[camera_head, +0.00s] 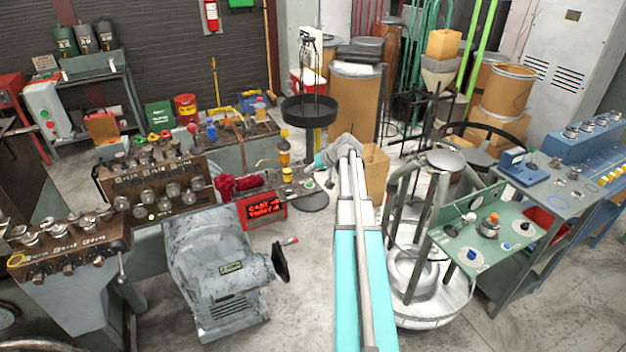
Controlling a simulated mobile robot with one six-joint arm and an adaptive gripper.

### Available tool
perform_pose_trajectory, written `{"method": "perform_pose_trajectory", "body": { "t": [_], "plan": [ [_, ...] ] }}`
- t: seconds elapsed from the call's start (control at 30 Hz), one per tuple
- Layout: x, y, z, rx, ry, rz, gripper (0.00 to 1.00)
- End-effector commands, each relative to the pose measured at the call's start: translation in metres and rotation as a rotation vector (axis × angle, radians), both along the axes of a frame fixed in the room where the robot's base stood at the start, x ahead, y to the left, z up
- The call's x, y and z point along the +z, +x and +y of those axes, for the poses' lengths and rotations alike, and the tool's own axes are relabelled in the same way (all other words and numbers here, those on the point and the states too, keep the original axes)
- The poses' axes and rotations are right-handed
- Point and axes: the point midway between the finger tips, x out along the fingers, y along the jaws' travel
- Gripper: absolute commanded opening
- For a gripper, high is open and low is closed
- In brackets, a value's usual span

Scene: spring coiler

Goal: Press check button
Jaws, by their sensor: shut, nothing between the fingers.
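My arm reaches away from the bottom middle, and my gripper (322,162) is at its far end, shut and empty. It is small and partly hidden by my own wrist. It is close to the right end of a machine bench that carries small buttons and knobs (308,184). I cannot tell whether it touches anything there. No button can be read as the check button at this size. A red-framed box with a lit red display (263,209) stands just left of my arm, below that bench end.
A grey motor (220,268) and knob panels (160,190) fill the left. A round black tray on a stand (309,110) is behind my gripper. A spring-coil frame (430,240) and a green control table (462,250) stand close on the right. Some floor is bare (300,310).

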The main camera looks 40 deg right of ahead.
Motion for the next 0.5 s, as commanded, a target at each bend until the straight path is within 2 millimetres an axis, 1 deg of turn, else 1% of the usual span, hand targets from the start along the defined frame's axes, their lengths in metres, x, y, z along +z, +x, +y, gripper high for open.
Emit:
{"method": "perform_pose_trajectory", "body": {
  "t": [0.03,0.2,0.5],
  "plan": [
    [0.007,0.000,0.000,0.000,0.000,0.000,0.00],
    [0.017,0.000,0.000,0.000,0.000,0.000,0.00],
    [0.019,0.000,0.000,0.000,0.000,0.000,0.00]
  ]
}}
